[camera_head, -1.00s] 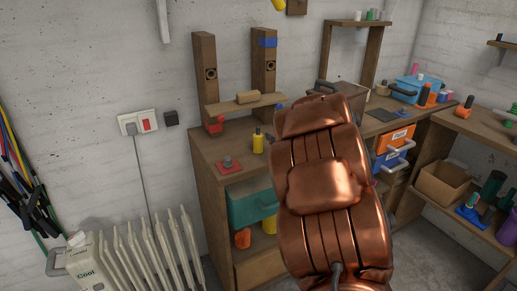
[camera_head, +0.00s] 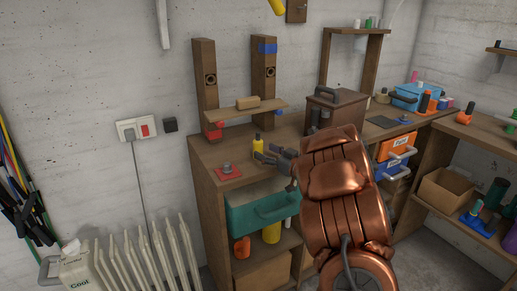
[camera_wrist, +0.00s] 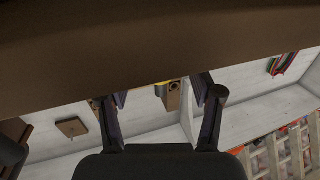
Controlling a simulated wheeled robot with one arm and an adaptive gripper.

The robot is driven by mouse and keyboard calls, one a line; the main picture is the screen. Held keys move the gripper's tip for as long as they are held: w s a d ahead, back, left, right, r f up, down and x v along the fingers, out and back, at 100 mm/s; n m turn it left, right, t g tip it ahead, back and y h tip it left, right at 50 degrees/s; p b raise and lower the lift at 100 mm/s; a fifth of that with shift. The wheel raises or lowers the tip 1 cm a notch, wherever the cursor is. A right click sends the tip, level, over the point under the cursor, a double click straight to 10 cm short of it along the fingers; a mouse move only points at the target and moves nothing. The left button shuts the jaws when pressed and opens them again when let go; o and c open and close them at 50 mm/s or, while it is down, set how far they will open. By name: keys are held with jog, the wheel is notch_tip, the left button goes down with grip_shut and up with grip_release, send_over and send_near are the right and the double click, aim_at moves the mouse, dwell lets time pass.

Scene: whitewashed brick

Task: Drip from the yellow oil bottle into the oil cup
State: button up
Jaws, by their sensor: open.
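The yellow oil bottle (camera_head: 258,145) with a dark cap stands upright on the wooden bench, left of the dark box. A small grey piece on a red base (camera_head: 227,171), which looks like the oil cup, sits near the bench's front left edge. My gripper (camera_head: 266,156) is open and just right of and in front of the bottle, partly covering its lower side; I cannot tell whether they touch. In the wrist view my two fingers (camera_wrist: 160,105) are spread apart. A small yellow patch shows between them, mostly hidden, and I cannot tell what it is.
Two wooden posts with a small shelf (camera_head: 240,110) stand behind the bottle. A brown box with a handle (camera_head: 335,108) stands to the right. A teal bin (camera_head: 262,210) is below the bench top. A white radiator (camera_head: 140,262) stands at lower left.

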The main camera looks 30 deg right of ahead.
aim_at(262, 148)
jog(key=x, duration=0.4)
jog(key=shift+w+r, duration=0.1)
jog(key=shift+w, duration=0.2)
grip_shut()
jog(key=shift+r, duration=0.1)
